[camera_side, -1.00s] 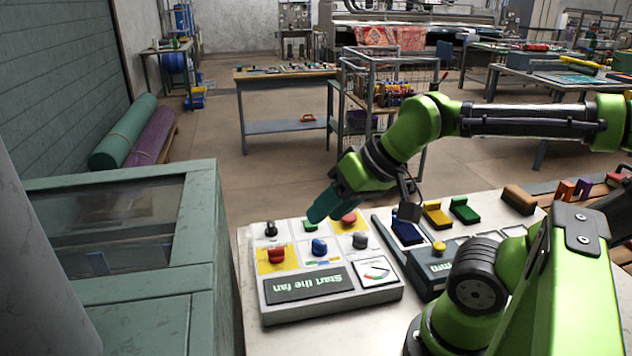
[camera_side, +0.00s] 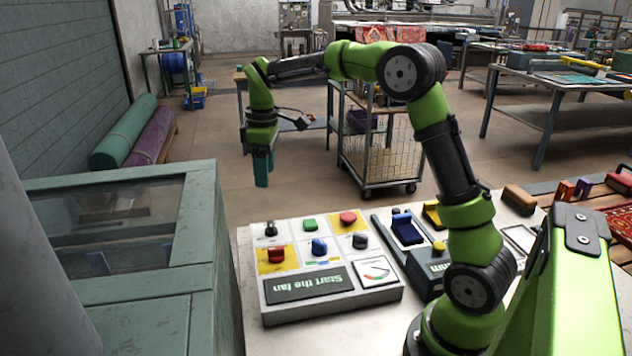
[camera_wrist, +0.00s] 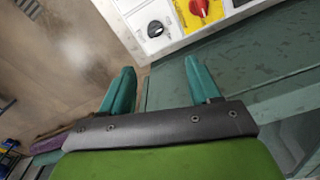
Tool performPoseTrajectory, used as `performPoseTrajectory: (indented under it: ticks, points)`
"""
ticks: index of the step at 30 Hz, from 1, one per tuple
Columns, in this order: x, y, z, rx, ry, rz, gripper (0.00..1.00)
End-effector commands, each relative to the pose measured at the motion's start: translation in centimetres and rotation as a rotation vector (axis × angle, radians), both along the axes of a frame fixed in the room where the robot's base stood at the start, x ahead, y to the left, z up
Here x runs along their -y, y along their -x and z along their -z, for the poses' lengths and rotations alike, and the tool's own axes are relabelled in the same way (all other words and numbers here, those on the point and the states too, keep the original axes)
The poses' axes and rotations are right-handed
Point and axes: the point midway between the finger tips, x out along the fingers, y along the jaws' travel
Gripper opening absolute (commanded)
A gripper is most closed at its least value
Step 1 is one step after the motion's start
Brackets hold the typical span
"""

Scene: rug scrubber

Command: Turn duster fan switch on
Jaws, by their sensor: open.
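The control panel box (camera_side: 375,294) sits on the white table with a "Start the fan" label (camera_side: 308,284) on its front part. It carries a black knob (camera_side: 271,229), a green switch (camera_side: 309,224), a red knob (camera_side: 347,218), a red switch (camera_side: 277,255), a blue knob (camera_side: 319,247) and a dark grey knob (camera_side: 360,240). Which one is the duster fan switch I cannot tell. My gripper (camera_side: 261,184) points down, above and behind the panel's far left edge, touching nothing. In the wrist view my gripper (camera_wrist: 158,78) is open and empty, with a black knob (camera_wrist: 155,28) and red knob (camera_wrist: 199,7) beyond it.
A second control box (camera_side: 432,268) with a yellow button stands right of the panel. A blue switch block (camera_side: 407,229) lies behind it. A green cabinet (camera_side: 200,285) stands left of the table. The space around my gripper is clear.

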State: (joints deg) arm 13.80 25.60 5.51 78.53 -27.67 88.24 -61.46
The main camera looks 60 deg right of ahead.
Motion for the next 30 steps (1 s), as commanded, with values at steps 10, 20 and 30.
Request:
performPoseTrajectory:
  ticks: [10,20,30]
  points:
    - [0.6,-0.8,-1.8,-0.036,0.012,-0.308,0.62]
    - [0.6,-0.7,3.6,-0.038,0.01,-0.313,0.62]
    - [0.5,-0.7,10.9,-0.037,0.009,-0.312,0.62]
